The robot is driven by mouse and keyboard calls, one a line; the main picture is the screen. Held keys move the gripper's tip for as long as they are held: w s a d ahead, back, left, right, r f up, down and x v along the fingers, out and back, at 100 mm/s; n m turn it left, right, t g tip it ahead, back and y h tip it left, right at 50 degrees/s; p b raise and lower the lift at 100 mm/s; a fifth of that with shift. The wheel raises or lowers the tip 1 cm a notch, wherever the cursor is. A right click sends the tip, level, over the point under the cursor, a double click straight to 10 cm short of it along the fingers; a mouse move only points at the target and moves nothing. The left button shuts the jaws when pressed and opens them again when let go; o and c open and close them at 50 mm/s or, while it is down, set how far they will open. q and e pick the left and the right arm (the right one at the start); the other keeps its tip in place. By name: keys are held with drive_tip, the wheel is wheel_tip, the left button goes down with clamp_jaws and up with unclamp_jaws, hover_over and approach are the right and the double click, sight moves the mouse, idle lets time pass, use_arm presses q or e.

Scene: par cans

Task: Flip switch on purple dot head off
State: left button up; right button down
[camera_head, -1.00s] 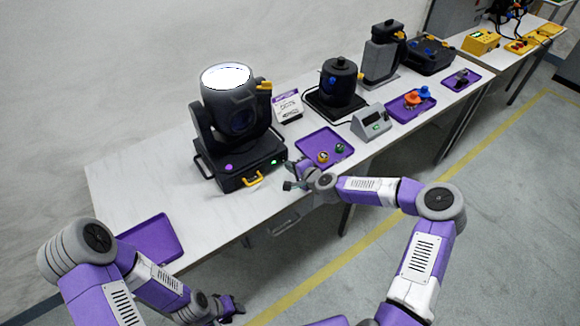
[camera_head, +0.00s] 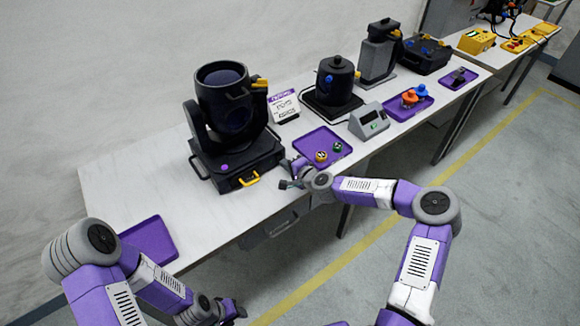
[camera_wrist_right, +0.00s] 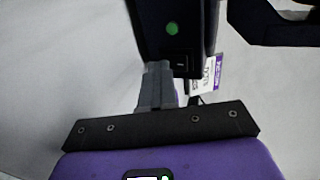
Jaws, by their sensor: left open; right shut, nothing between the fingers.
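The purple dot head (camera_head: 226,105) is a black moving-head lamp on the white table, with a purple dot (camera_head: 224,167) on the front of its base. Its lens is dark. In the right wrist view, a black switch (camera_wrist_right: 181,63) sits on the base below a round green dot (camera_wrist_right: 172,28). My right gripper (camera_head: 290,179) is shut and empty at the right front corner of the base. In the wrist view its fingertips (camera_wrist_right: 158,70) are right beside the switch; contact is unclear. My left gripper (camera_head: 236,309) is open, low at the bottom edge, away from the table.
Purple trays lie at the left (camera_head: 147,241) and right (camera_head: 322,138) of the lamp; the right one holds small knobs. A yellow handle (camera_head: 249,180) sticks out of the base front. A label card (camera_head: 285,106), a grey meter box (camera_head: 369,120) and another black fixture (camera_head: 335,85) stand to the right.

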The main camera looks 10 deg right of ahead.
drive_tip(key=shift+a+r, duration=0.15)
drive_tip(key=shift+r, duration=0.05)
drive_tip(key=shift+r+p, duration=0.4)
drive_tip(key=shift+r, duration=0.4)
use_arm(q)
drive_tip(key=shift+r, duration=0.45)
use_arm(e)
drive_tip(key=shift+s+f, duration=0.1)
